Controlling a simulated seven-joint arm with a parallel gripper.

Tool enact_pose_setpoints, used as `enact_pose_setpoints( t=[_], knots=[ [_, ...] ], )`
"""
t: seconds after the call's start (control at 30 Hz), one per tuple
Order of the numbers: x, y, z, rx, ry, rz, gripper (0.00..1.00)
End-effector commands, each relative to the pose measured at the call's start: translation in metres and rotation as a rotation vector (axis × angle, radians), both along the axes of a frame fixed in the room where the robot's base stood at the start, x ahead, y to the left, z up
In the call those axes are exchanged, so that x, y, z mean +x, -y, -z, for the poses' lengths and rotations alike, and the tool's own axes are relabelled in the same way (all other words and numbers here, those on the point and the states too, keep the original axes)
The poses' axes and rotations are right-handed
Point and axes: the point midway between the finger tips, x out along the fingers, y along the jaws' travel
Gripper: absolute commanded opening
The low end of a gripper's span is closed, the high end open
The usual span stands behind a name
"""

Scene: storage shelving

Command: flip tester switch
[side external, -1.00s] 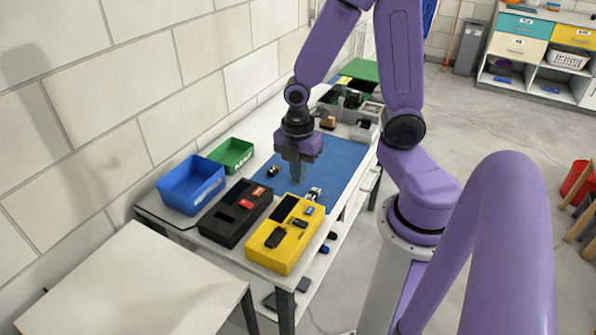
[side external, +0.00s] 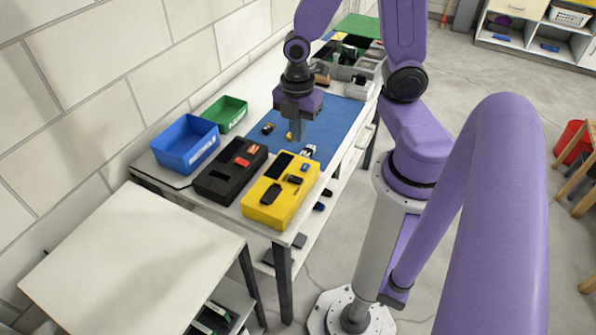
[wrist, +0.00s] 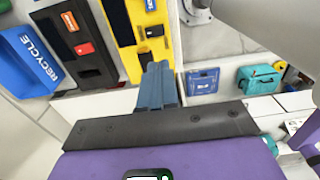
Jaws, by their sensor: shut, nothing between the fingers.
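A yellow tester box (side external: 262,212) lies at the near end of the bench, with a dark panel, a black part (side external: 271,193) and a smaller dark switch-like part (side external: 295,180) on top. A black box (side external: 213,187) with a red switch-like part (side external: 242,162) and an orange patch (side external: 253,149) lies to its left. Both boxes show in the wrist view, the yellow one (wrist: 128,62) just beyond my fingers. My gripper (side external: 297,138) is shut and empty, pointing down over the blue mat behind the yellow box. The fingertips (wrist: 158,68) look apart from it.
A blue bin (side external: 185,146) and a green bin (side external: 225,113) stand along the wall side. Small loose items, one black and yellow (side external: 268,128), lie on the blue mat (side external: 340,115). Grey trays (side external: 345,72) stand further back. A lower shelf holds several small parts.

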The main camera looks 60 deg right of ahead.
Motion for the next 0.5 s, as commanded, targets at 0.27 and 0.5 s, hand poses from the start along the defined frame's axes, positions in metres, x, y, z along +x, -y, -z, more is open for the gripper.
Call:
enact_pose_setpoints(
  t=[0.27, 0.5],
  knots=[
    [-0.001, 0.000, 0.017, -0.002, -0.005, 0.000, 0.00],
    [-0.001, 0.001, 0.043, -0.002, -0.006, 0.000, 0.00]
  ],
)
